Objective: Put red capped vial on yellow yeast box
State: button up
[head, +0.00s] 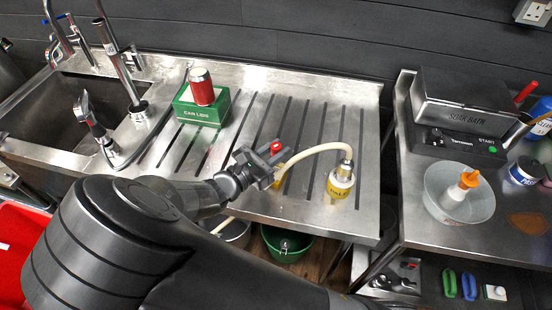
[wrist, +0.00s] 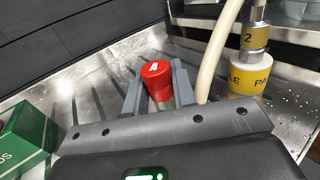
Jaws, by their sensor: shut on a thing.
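The red capped vial (head: 276,147) is upright between the fingers of my gripper (head: 268,160), above the steel drainboard. In the wrist view its red cap (wrist: 155,76), marked with a white letter, sits between the two grey fingers (wrist: 157,88). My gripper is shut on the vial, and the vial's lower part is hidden. A small yellow patch (head: 283,171) shows just beside and below the fingers in the head view. It may be the yellow yeast box, but most of it is hidden. I cannot tell whether the vial touches it.
A yellow-banded fitting (head: 341,182) with a cream hose (head: 318,150) stands close right of my gripper. A green can-lids box (head: 202,108) with a red can (head: 201,87) on it stands back left. The sink is left; a soak bath (head: 464,107) is right.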

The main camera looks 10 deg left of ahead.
jog(key=shift+f, duration=2)
jog(key=o, duration=1)
jog(key=shift+f, duration=0.1)
jog(key=shift+s+a, duration=0.15)
jog(key=v, duration=1.1)
jog(key=shift+s+a, duration=0.15)
jog(key=shift+s, duration=0.1)
jog(key=shift+w, duration=0.1)
